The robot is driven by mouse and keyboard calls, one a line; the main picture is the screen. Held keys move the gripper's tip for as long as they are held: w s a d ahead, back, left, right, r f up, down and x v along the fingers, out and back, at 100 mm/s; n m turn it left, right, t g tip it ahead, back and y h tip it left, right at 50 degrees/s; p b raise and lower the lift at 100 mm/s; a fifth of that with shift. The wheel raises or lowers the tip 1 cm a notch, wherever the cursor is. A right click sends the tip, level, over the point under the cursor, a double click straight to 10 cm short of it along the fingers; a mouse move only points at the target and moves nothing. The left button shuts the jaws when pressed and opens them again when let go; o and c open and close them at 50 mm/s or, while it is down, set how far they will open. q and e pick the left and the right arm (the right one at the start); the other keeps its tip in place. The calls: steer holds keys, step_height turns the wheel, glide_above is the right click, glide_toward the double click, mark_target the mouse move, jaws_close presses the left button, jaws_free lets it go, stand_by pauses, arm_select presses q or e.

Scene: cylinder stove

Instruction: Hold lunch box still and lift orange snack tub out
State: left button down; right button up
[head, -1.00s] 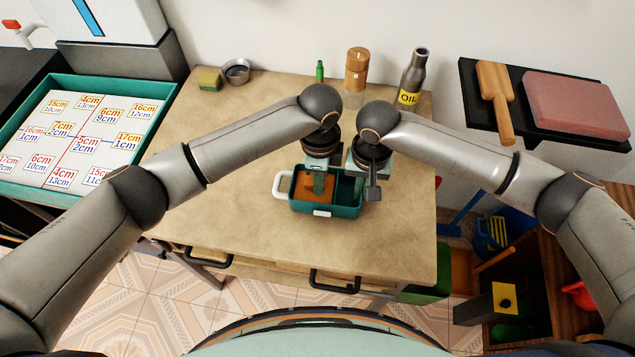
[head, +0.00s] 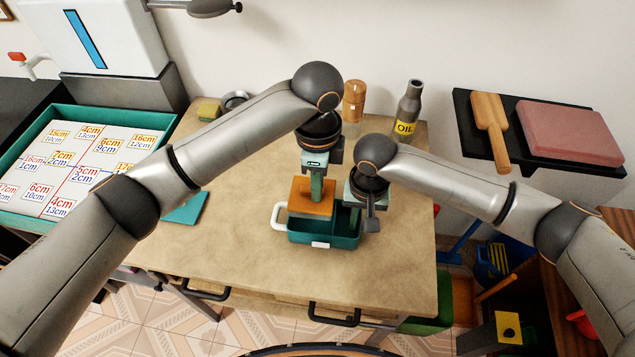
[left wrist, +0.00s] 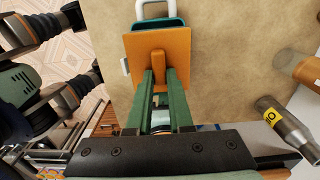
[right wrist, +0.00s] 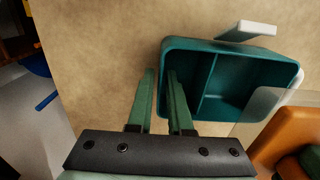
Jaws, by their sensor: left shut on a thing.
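The orange snack tub (head: 312,205) hangs just above the teal lunch box (head: 325,240) in the head view. My left gripper (head: 317,185) is shut on the tub's upright grip, seen between its fingers in the left wrist view (left wrist: 157,72). The tub also shows at lower right in the right wrist view (right wrist: 285,138). There the lunch box (right wrist: 208,75) has a divider and its visible compartments look empty. My right gripper (right wrist: 162,75) has its fingers either side of one end wall of the box. Whether they pinch it is unclear.
A teal flat panel (head: 185,209) lies on the wooden table (head: 240,245) left of the box. An oil bottle (head: 408,105) and a wooden mill (head: 353,100) stand at the back. The table around the box is clear.

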steer(key=shift+o, duration=1.3)
step_height(320, 180, up, 12)
arm_select(q)
steer(key=shift+s, duration=0.1)
arm_select(e)
steer(key=shift+s, duration=0.1)
